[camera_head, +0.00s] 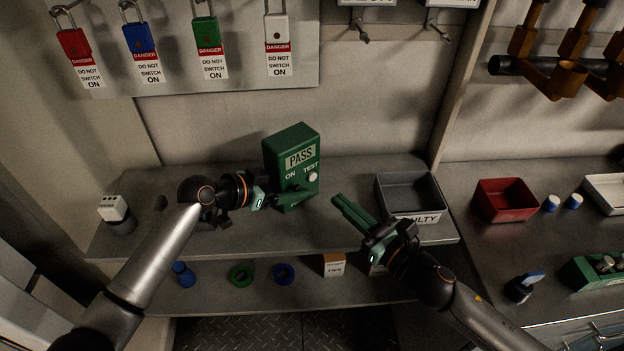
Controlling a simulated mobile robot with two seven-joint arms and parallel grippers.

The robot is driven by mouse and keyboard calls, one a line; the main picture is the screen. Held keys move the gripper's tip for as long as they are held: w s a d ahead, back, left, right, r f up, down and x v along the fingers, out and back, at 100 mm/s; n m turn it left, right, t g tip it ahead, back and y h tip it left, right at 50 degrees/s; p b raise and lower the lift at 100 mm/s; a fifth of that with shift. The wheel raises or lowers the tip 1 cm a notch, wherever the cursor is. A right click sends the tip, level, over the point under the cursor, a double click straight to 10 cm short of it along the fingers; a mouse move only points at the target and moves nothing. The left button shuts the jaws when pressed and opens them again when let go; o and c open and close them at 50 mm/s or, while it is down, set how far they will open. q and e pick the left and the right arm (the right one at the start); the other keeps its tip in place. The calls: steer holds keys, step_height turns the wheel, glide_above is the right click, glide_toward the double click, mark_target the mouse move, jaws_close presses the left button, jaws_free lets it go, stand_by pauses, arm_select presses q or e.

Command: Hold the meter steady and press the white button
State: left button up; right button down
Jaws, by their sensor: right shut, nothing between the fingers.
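The meter is a green box (284,147) standing upright on the grey shelf, with a PASS display on its front. Its white button (313,177) is below the word TEST, uncovered. My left gripper (289,199) is at the meter's lower left, with green finger parts across its lower front. Whether they clamp it cannot be seen. My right gripper (352,212) is shut and empty, to the right of and below the button, with a clear gap to the meter. Its fingers point up and left.
A grey bin (413,217) labelled FAULTY stands right of my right gripper, and a red bin (505,201) beyond it. Padlocks with DANGER tags hang above. A small white-topped block (112,208) is at the shelf's left. The lower shelf holds small rings and boxes.

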arm_select(q)
steer(key=shift+f, duration=0.1)
steer(key=o, duration=0.9)
